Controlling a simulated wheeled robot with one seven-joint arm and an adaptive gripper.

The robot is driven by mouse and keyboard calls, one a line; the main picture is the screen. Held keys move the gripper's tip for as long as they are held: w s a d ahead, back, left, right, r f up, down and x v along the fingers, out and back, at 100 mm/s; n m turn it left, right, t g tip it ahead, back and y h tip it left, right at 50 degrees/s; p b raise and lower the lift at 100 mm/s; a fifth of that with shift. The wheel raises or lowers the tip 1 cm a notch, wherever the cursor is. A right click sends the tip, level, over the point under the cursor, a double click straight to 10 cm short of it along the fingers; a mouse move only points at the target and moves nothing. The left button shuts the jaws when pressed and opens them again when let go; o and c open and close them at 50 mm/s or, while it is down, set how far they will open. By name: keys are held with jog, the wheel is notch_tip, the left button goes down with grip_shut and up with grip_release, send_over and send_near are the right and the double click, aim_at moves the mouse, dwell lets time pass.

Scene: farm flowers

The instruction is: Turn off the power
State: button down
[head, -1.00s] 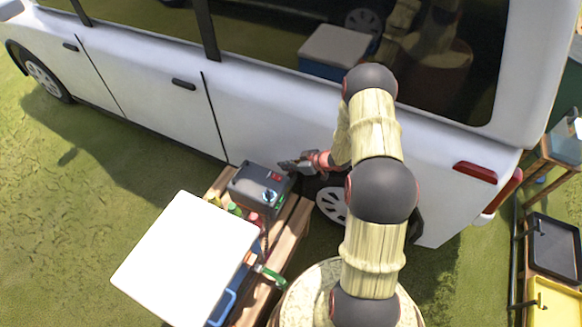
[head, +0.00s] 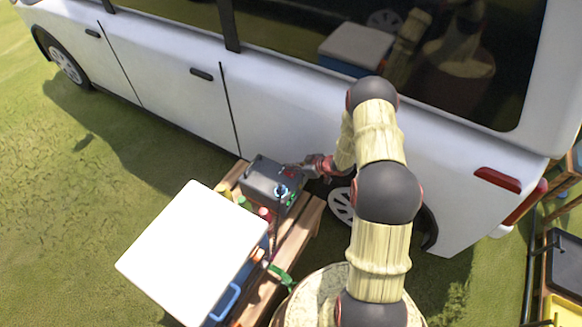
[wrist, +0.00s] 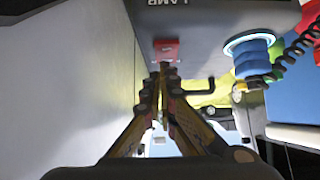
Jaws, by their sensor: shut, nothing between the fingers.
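A dark grey power box (head: 262,174) sits on the wooden bench beside the white van. In the wrist view the box (wrist: 205,22) carries part of a label reading "LAMP" and a red switch (wrist: 166,49). A blue knob with a glowing ring (wrist: 252,48) is right of the switch; it also shows in the head view (head: 281,191). My gripper (wrist: 162,78) is shut and empty, its tips just below the red switch; whether they touch it I cannot tell. In the head view my gripper (head: 297,169) reaches over the box from the right and hides part of its top.
The white van (head: 180,100) stands close behind the box. A cooler with a white lid (head: 192,252) is at the front left of the wooden bench (head: 300,226). A coiled black cord (wrist: 300,50) hangs at the right in the wrist view. Open grass lies at the left.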

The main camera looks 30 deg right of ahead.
jog(key=shift+w+a+f+p, duration=0.1)
jog(key=shift+a+f+p, duration=0.1)
jog(key=shift+p, duration=0.15)
jog(key=shift+d+f, duration=0.1)
jog(key=shift+s+d+f, duration=0.1)
jog(key=shift+s+d, duration=0.3)
jog(key=shift+s, duration=0.35)
